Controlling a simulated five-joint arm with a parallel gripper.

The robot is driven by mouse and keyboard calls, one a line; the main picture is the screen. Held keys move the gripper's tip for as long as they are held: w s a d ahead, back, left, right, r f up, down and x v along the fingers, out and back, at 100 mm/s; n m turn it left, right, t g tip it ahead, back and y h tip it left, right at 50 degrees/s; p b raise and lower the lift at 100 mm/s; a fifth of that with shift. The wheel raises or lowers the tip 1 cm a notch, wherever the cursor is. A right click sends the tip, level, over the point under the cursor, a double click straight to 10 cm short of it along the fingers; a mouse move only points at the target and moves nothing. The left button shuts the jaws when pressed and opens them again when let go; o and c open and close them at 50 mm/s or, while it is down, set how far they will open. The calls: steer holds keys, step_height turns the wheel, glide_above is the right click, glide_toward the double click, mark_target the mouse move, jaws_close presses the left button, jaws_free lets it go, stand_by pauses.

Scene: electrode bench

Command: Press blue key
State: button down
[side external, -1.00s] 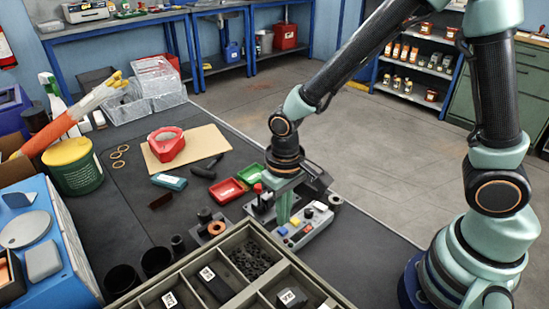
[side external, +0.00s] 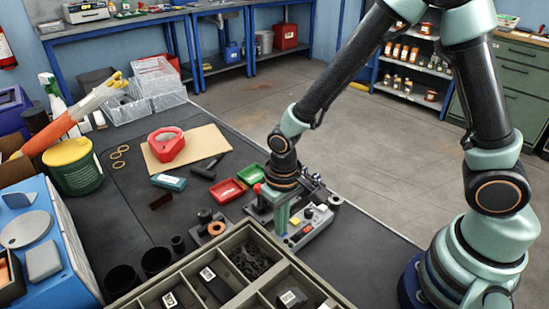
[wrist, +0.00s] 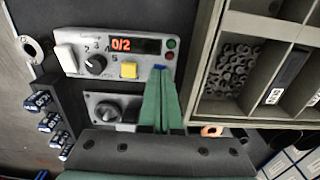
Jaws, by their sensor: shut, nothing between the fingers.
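The grey control box (side external: 319,222) stands on the bench below my gripper (side external: 281,234). In the wrist view, the box (wrist: 112,76) has a yellow key (wrist: 129,70), a black knob, a white switch and a display (wrist: 134,45) reading 0/2. The blue key (wrist: 159,67) shows only as a sliver at the tips of my shut, empty green fingers (wrist: 160,73). The fingers cover most of it; I cannot tell whether they touch it.
A compartment tray (side external: 230,240) with dark parts stands close to the box. A grey unit with a joystick (wrist: 112,108) sits beside the box. Red (side external: 227,191) and green (side external: 251,173) trays lie behind.

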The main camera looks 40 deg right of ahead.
steer(key=shift+s+d+f, duration=0.15)
steer(key=shift+s+f, duration=0.15)
step_height(320, 180, up, 15)
steer(key=shift+w+f, duration=0.2)
steer(key=shift+w, duration=0.1)
stand_by(0.7)
steer(key=s+d+r+t, duration=0.2)
steer(key=d+r, duration=0.2)
steer(key=d, duration=0.2)
steer(key=s+d+r+t, duration=0.1)
steer(key=d+r+t, duration=0.2)
steer(key=d, duration=0.3)
steer(key=shift+s+r, duration=0.35)
steer(key=shift+r, duration=0.2)
steer(key=shift+d, duration=0.1)
